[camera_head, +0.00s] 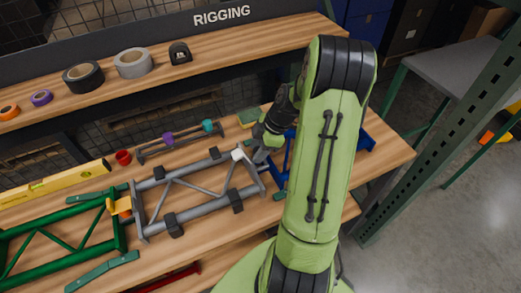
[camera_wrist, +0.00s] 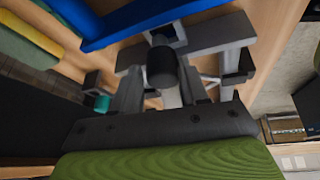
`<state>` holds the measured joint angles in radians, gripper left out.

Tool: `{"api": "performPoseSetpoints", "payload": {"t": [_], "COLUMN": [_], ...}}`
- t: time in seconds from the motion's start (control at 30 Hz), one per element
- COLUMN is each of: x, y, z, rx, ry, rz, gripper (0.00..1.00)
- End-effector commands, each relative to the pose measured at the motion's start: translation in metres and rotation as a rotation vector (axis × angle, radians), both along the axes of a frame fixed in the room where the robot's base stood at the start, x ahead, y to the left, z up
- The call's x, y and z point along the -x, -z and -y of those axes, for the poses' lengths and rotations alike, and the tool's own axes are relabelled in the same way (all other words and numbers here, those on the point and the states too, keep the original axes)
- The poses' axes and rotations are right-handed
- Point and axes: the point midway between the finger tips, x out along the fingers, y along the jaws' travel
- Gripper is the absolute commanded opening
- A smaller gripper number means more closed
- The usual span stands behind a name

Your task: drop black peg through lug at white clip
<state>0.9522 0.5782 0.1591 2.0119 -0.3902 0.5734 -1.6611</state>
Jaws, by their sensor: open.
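The grey frame (camera_head: 195,201) lies on the bench, with the white clip (camera_head: 238,155) at its upper right corner. My gripper (camera_head: 257,154) is low beside that corner, close to the clip. In the wrist view my gripper (camera_wrist: 160,85) is open, with its grey fingers on either side of a black cylinder, which looks like the black peg (camera_wrist: 161,68). The peg's end faces the camera, beside the grey end pieces (camera_wrist: 215,36) of the frame. I cannot tell whether the fingers touch it or how deep it sits in a lug. The head view does not show the peg clearly.
A green frame (camera_head: 60,240) lies left of the grey one, with an orange clip (camera_head: 120,206) between them. A blue frame (camera_head: 366,142) lies to the right, partly behind my arm. A yellow level (camera_head: 62,181) and tape rolls (camera_head: 84,77) are farther back.

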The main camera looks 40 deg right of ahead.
Motion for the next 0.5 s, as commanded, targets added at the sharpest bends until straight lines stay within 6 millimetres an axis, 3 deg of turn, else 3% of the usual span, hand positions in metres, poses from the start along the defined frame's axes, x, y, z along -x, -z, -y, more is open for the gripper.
{"api": "performPoseSetpoints", "payload": {"t": [0.03, 0.17, 0.5], "x": [0.019, 0.021, 0.04], "y": [0.029, 0.018, -0.075], "z": [-0.004, -0.001, 0.026], "rx": [-0.023, -0.021, -0.006], "ry": [0.017, 0.018, 0.013], "rz": [-0.08, -0.076, -0.026], "gripper": [0.65, 0.65, 0.65]}}
